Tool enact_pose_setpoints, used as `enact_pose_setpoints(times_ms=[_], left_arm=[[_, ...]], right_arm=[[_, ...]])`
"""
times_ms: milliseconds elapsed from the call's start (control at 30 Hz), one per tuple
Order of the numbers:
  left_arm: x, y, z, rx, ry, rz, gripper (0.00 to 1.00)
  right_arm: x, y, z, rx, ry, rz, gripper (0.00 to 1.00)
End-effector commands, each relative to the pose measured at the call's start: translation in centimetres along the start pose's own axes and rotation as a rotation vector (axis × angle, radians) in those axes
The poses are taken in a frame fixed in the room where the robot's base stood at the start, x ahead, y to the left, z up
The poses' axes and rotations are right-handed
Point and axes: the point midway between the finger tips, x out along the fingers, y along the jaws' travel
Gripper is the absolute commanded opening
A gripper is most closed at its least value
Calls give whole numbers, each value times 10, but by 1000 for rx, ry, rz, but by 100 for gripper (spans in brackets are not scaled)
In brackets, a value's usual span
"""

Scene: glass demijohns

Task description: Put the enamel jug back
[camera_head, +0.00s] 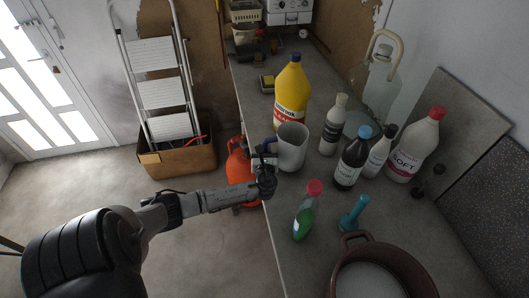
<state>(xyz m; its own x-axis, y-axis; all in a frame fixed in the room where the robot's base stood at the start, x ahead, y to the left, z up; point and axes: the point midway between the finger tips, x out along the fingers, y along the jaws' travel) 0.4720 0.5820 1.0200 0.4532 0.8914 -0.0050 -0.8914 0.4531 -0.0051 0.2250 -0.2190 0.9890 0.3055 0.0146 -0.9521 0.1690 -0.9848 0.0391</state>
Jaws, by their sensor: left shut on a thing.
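The enamel jug (293,147) is pale grey-white and upright, at the left edge of the grey worktop (283,215). My left gripper (268,166) reaches in from the left and is shut on the jug's left side, where the handle would be. I cannot tell whether the jug's base touches the worktop. My right gripper is not in view.
A yellow bottle (291,92) stands just behind the jug. Several bottles and a clear glass demijohn (374,90) stand to the right. An orange container (238,160) is below the edge.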

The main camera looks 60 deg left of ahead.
Motion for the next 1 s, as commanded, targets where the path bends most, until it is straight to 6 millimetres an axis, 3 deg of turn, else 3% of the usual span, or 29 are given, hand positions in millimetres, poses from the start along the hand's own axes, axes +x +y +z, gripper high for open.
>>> enact_pose_setpoints(times_ms=[100,467,500,700,767,1000], left_arm=[[1,0,-9,-1,-2,0,0],[0,0,-12,-1,-2,0,0],[0,0,-13,1,-1,0,24],[0,0,-13,1,-1,0,43],[0,0,-13,1,-1,0,48],[0,0,-11,0,-1,0,48]], right_arm=[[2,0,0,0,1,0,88],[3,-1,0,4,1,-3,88],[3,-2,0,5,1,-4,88],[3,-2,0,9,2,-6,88],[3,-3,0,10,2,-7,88],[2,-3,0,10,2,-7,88]])
